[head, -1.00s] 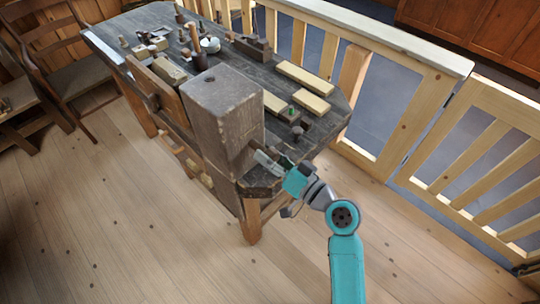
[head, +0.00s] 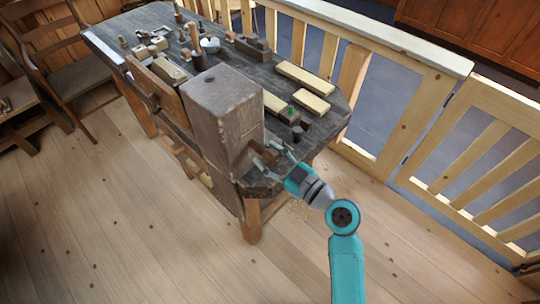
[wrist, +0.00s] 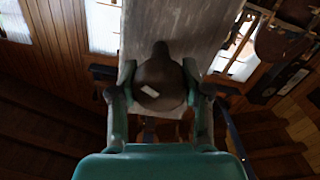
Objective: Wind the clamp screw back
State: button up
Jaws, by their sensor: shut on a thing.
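The clamp screw shows in the wrist view as a dark brown rounded head (wrist: 165,72) with a small pale patch. My gripper (wrist: 157,92) is shut on it, one finger on each side. A grey-brown wooden face (wrist: 178,25) stands behind the head. In the head view, my gripper (head: 268,160) is at the right side of the large wooden block (head: 222,105), near the bench's front corner. There the screw is mostly hidden by the fingers and block, and its thread cannot be made out.
The dark workbench (head: 320,118) carries pale wood blocks (head: 304,78), a mallet-like tool (head: 197,50) and several small turned pieces. A wooden railing (head: 390,110) stands close behind it. The plank floor (head: 110,220) in front is clear.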

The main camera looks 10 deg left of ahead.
jog(key=shift+n, duration=0.8)
jog(key=o, duration=1.2)
jog(key=shift+c, duration=0.2)
jog(key=v, duration=1.2)
